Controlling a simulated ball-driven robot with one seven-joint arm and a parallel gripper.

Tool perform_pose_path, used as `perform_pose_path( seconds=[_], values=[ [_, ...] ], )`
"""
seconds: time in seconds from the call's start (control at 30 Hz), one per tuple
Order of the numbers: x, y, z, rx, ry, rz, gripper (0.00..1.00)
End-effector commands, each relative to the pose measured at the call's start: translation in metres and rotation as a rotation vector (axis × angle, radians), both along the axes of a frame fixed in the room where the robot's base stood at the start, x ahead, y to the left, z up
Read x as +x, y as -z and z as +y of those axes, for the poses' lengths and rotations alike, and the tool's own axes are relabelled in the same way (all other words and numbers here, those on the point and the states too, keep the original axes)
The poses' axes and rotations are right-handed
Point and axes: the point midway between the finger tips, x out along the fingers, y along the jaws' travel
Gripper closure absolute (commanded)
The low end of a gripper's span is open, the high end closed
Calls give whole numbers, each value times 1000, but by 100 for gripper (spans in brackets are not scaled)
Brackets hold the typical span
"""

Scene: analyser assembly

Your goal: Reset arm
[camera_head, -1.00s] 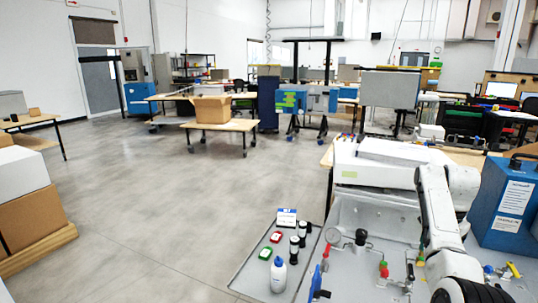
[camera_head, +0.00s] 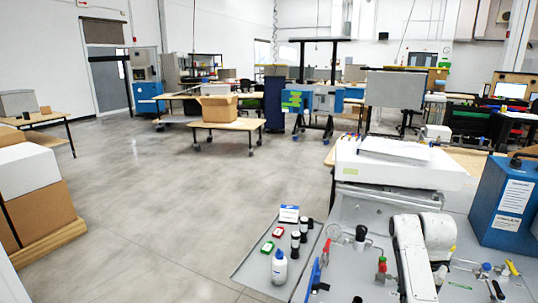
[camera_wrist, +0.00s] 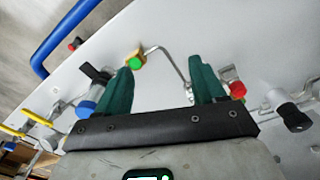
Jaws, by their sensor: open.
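My gripper (camera_wrist: 161,68) shows in the wrist view with its two dark green fingers apart and nothing between them. It points over a pale grey panel (camera_wrist: 160,20) with small valves and fittings. A green-and-yellow knob (camera_wrist: 136,61) lies just past the left fingertip, by a bent metal tube. A red-and-green fitting (camera_wrist: 237,88) is right of the right finger. I cannot tell how near the fingers are to these parts. In the head view my white arm is bent low over the grey panel (camera_head: 350,213), and the gripper is out of sight.
A white analyser box (camera_head: 400,170) stands behind the panel, and a blue case (camera_head: 505,205) is at right. A white bottle (camera_head: 279,268) and small red and green items stand at the panel's left. A blue handle (camera_wrist: 45,50) is at upper left. Open floor lies left.

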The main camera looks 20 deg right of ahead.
Motion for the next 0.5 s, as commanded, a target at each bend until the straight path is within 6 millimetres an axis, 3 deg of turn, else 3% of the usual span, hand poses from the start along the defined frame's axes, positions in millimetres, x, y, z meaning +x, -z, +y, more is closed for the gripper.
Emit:
perform_pose_path(
  seconds=[0.03, 0.2, 0.37, 0.5],
  values=[
    [-5, 17, 18, -4, -47, 7, 31],
    [-29, 61, 81, -23, -249, 10, 31],
    [-62, 91, 140, -38, -452, 7, 31],
    [-101, 107, 189, -45, -631, 4, 31]
  ],
)
